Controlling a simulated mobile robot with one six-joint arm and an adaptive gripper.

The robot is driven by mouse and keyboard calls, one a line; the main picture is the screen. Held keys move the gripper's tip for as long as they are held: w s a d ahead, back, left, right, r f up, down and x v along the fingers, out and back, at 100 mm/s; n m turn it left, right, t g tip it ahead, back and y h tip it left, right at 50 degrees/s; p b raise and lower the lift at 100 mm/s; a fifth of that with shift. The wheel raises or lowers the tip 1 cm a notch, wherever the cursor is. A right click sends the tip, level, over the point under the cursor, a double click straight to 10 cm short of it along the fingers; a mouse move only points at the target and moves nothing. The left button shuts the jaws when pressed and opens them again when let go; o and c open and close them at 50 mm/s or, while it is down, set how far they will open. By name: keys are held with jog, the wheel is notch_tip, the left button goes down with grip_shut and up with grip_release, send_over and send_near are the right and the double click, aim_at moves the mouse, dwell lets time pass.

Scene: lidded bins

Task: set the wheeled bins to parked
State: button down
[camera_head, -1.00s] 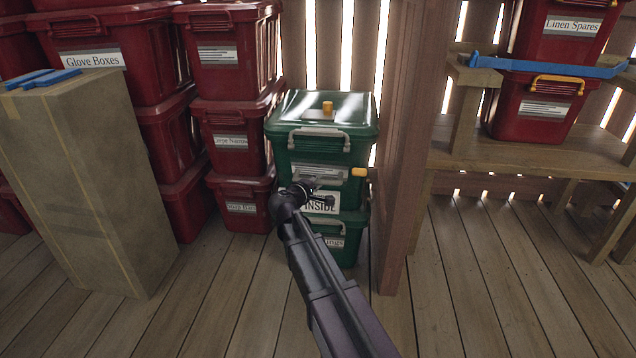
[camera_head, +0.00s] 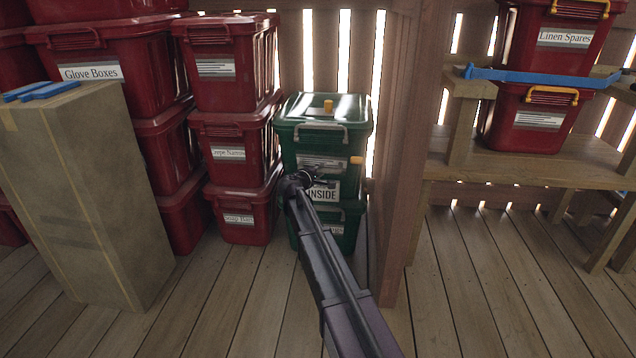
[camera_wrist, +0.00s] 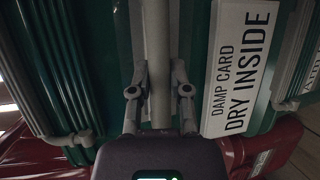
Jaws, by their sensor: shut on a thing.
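A green lidded bin (camera_head: 294,153) with an orange knob on its lid tops a green stack against the slatted wall. A lower green bin (camera_head: 349,228) is below it. A white card reading "DRY INSIDE" (camera_head: 325,190) is on the stack's front; the wrist view shows it as "DAMP CARD DRY INSIDE" (camera_wrist: 238,70). My gripper (camera_head: 316,178) is at the front of the stack. In the wrist view its fingers (camera_wrist: 160,92) close around a grey bar (camera_wrist: 158,45) on the green front. An orange tab (camera_head: 356,160) sticks out at the right. No wheels show; my arm hides part of the lower bin.
Red bins (camera_head: 237,178) stand in stacks close to the left. A wooden post (camera_head: 396,170) rises close to the right. A tall brown box (camera_head: 80,200) with blue pieces on top stands at the left front. A bench (camera_head: 530,172) holds red bins at right. The floor (camera_head: 240,310) in front is mostly clear.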

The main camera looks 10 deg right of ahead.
aim_at(322, 162)
jog(key=w, duration=0.1)
jog(key=w+d, duration=0.1)
jog(key=w, duration=0.3)
jog(key=shift+w+d, duration=0.25)
jog(key=shift+d, duration=0.15)
jog(key=c, duration=0.6)
grip_release()
jog(key=shift+o, duration=0.2)
jog(key=shift+s, duration=0.15)
jog(key=s+a, duration=0.4)
jog(key=s, duration=0.5)
jog(key=s+a+r+p, duration=0.1)
jog(key=s+a, duration=0.4)
jog(key=s, duration=0.4)
jog(key=s+a+r+p, duration=0.1)
jog(key=s+a, duration=0.3)
jog(key=s, duration=0.5)
jog(key=shift+s+a, duration=0.3)
jog(key=shift+a, duration=0.1)
jog(key=shift+d, duration=0.1)
